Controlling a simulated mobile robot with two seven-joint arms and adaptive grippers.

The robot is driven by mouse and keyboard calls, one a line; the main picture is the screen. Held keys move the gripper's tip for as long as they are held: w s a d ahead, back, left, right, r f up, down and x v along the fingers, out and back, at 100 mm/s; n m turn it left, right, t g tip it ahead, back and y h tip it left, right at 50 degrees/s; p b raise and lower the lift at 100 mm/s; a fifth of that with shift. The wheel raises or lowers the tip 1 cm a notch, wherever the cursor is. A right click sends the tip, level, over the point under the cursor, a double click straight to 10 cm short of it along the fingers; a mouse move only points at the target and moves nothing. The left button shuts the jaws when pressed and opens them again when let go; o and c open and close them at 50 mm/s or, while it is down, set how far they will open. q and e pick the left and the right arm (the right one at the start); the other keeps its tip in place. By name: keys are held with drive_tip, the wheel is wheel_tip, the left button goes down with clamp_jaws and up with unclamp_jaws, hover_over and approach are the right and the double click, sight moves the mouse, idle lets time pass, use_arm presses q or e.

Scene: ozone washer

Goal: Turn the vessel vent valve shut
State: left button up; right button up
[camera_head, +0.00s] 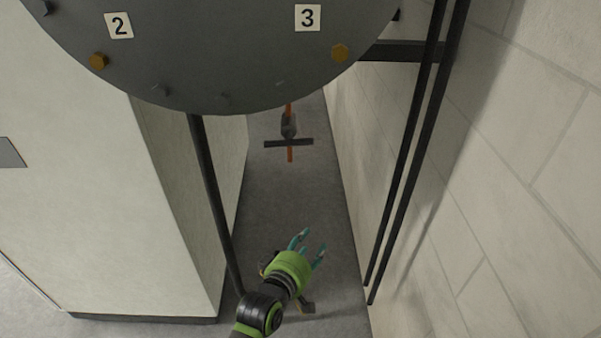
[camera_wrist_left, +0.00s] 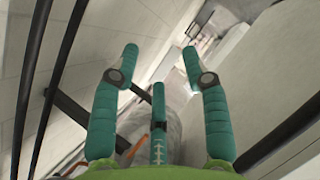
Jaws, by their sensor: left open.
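The vent valve (camera_head: 289,127) is a small grey body on a thin orange pipe (camera_head: 290,155) below the round grey vessel (camera_head: 215,65). Its dark bar handle (camera_head: 275,144) lies crosswise to the pipe in the head view. My left gripper (camera_head: 312,240) is open and empty, lower in the picture than the valve and apart from it. In the left wrist view the teal fingers of my left gripper (camera_wrist_left: 160,50) are spread with nothing between their tips. I cannot make out the valve handle for certain there. My right gripper is not in view.
The vessel face bears plates 2 (camera_head: 119,26) and 3 (camera_head: 307,18). A pale cabinet (camera_head: 110,200) stands left and a block wall (camera_head: 500,180) right, with a narrow floor gap between. A dark post (camera_head: 213,195) and two dark rods (camera_head: 408,160) flank this gap.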

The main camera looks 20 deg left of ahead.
use_arm(q)
wheel_tip(320, 180, up, 14)
drive_tip(key=a+n+t, duration=0.2)
drive_tip(key=n+t, duration=0.4)
approach(299, 142)
drive_tip(key=a+x, duration=0.1)
drive_tip(key=x, duration=0.3)
drive_tip(key=shift+y, duration=0.3)
drive_tip(key=x, duration=0.3)
drive_tip(key=d+p+x, duration=0.1)
drive_tip(key=x, duration=0.2)
drive_tip(key=shift+w+d, duration=0.1)
drive_tip(key=shift+w, duration=0.1)
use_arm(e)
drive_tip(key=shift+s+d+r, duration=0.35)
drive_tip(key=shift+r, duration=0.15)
use_arm(q)
clamp_jaws()
